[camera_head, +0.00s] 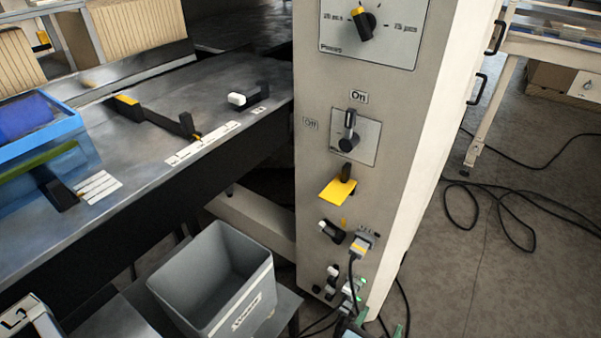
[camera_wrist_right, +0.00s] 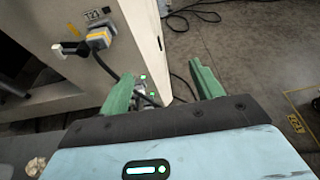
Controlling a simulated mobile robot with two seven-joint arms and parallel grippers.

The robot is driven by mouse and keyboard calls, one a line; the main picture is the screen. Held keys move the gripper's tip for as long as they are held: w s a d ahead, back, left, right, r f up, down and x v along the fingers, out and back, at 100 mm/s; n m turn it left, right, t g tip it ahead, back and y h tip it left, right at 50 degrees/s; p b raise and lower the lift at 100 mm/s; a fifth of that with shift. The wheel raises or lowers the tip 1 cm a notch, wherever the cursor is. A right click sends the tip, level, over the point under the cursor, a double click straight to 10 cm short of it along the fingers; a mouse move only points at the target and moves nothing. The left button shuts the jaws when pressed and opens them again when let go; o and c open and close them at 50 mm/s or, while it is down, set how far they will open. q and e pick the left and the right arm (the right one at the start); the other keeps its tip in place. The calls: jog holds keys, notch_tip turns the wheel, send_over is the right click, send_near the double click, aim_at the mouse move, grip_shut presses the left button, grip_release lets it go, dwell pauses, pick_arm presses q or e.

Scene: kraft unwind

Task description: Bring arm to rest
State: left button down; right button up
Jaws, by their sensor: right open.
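My right gripper (camera_head: 380,327) shows at the bottom edge of the head view, with only its green fingertips and a bit of its body in the picture. In the right wrist view my right gripper (camera_wrist_right: 162,82) has its two green fingers spread apart with nothing held between them. It is in front of the lower part of the grey control cabinet (camera_head: 318,75), near the plugs and cables. I cannot tell from these views whether a finger touches a cable. My left gripper is not in view.
The cabinet carries a lever switch (camera_head: 348,130) pointing up to On, a yellow tab (camera_head: 337,189) and a plug (camera_head: 361,245). A grey bin (camera_head: 262,290) stands left of the cabinet, below the dark bench (camera_head: 215,85). Black cables (camera_head: 510,207) lie on the floor at right.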

jog(key=d+r+n+t+h, duration=0.1)
jog(key=d+n+h, duration=0.2)
jog(key=d, duration=1.7)
jog(key=s+a+f+m+g+y, duration=0.2)
jog(key=s+f+m+g+y, duration=0.15)
jog(key=s+f+m, duration=0.5)
jog(key=s+a+f+m+g+y, duration=0.3)
jog(key=s+f+m+y, duration=0.15)
jog(key=s, duration=0.75)
jog(key=s+a+r+m+y, duration=0.2)
jog(key=s+r+m+y, duration=0.35)
jog(key=s+m, duration=0.55)
jog(key=w+a+m, duration=0.1)
jog(key=a+m, duration=0.5)
jog(key=a, duration=0.5)
pick_arm(q)
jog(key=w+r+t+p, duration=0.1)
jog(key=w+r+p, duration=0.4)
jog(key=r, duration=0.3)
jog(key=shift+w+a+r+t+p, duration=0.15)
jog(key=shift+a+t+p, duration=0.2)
jog(key=shift+p, duration=0.45)
pick_arm(e)
jog(key=w+r+t, duration=0.2)
jog(key=w+r, duration=0.3)
jog(key=r, duration=0.3)
jog(key=shift+w+d+r, duration=0.15)
jog(key=shift+w+r, duration=0.05)
jog(key=shift+r, duration=0.05)
